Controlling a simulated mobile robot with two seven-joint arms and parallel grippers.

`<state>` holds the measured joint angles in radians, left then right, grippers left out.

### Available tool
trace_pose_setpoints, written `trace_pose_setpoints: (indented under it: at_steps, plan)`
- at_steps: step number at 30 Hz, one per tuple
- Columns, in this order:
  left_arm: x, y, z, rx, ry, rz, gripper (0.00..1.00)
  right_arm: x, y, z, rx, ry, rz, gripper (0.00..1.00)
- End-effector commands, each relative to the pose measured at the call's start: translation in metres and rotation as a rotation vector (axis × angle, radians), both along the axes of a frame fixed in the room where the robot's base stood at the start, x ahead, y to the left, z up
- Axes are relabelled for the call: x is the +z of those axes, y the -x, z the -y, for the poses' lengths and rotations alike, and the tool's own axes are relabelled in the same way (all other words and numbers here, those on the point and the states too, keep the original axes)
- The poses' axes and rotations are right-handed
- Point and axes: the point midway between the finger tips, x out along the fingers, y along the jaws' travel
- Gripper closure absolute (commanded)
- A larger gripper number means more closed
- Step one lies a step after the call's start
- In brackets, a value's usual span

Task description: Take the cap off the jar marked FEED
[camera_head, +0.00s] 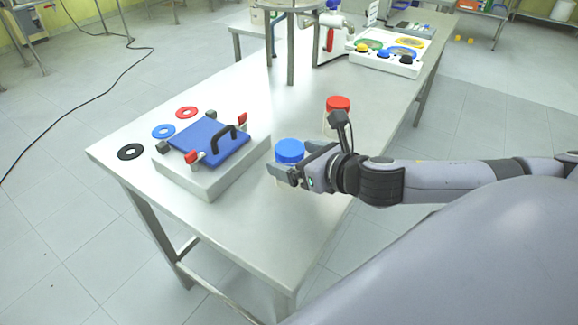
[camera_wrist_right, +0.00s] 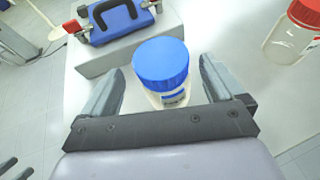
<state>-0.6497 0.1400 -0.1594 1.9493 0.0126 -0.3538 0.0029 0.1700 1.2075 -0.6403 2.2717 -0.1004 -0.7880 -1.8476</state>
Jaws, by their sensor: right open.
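A clear jar (camera_wrist_right: 172,98) with a blue screw cap (camera_head: 290,151) stands upright on the steel table. The blue cap (camera_wrist_right: 161,62) is on the jar. My right gripper (camera_head: 288,165) is open, with one finger on each side of this jar; the right wrist view (camera_wrist_right: 162,72) shows gaps beside the cap. A second clear jar (camera_wrist_right: 287,45) with a red cap (camera_head: 338,103) stands farther back, and the red cap also shows in the right wrist view (camera_wrist_right: 306,13). Part of a label shows on the blue-capped jar; I cannot read FEED on either jar. My left gripper is out of view.
A grey box (camera_head: 213,183) with a blue handled lid (camera_head: 210,143) and red-tipped clamps stands left of the jars. Red (camera_head: 187,112), blue (camera_head: 163,131) and black (camera_head: 130,151) rings lie beyond it. A white button panel (camera_head: 385,62) and a metal stand (camera_head: 290,50) are farther back.

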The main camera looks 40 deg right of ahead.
Motion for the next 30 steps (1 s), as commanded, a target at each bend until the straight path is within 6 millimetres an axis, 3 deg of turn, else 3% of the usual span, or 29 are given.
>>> trace_pose_setpoints:
  at_steps: [9,20,25,30]
  plan:
    - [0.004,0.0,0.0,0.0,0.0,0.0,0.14,-0.014,-0.035,-0.001,0.0,-0.003,0.001,0.05]
    - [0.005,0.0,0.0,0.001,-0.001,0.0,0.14,-0.018,-0.041,-0.002,0.002,-0.001,-0.002,0.05]
    - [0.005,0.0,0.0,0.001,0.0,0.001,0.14,-0.017,-0.04,-0.002,0.001,0.0,-0.001,0.61]
    - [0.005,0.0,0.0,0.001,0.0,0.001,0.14,-0.017,-0.041,-0.002,0.001,0.0,0.0,0.64]
